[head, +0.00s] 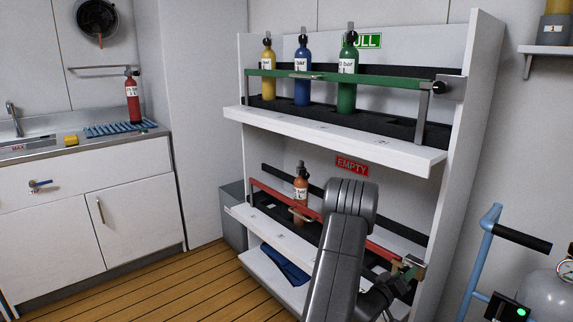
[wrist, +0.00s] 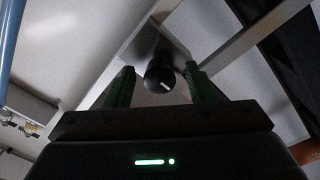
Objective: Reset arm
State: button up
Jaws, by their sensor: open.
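My gripper (head: 409,268) is at the lower right of the rack, by the right end of the red bar (head: 268,191). My arm covers part of that bar. In the wrist view my gripper (wrist: 160,78) is open, its two green fingers apart with nothing held. A black knob (wrist: 160,76) with a white mark shows between and beyond the fingertips, on a grey metal plate (wrist: 145,45). I cannot tell whether the fingers touch it. The knob at the lower bar's end is hidden in the head view.
The upper shelf (head: 330,140) holds yellow (head: 268,75), blue (head: 303,80) and green (head: 347,85) cylinders behind a green bar (head: 350,79). A brown cylinder (head: 300,185) stands on the lower shelf. A blue cart handle (head: 484,255) is close on the right. Wooden floor (head: 190,285) is free at left.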

jog(key=m+p, duration=0.3)
jog(key=m, duration=0.4)
jog(key=shift+r, duration=0.15)
jog(key=m+p, duration=0.3)
jog(key=m, duration=0.1)
jog(key=shift+g, duration=0.3)
jog(key=shift+m+p, duration=0.75)
jog(key=shift+m, duration=0.05)
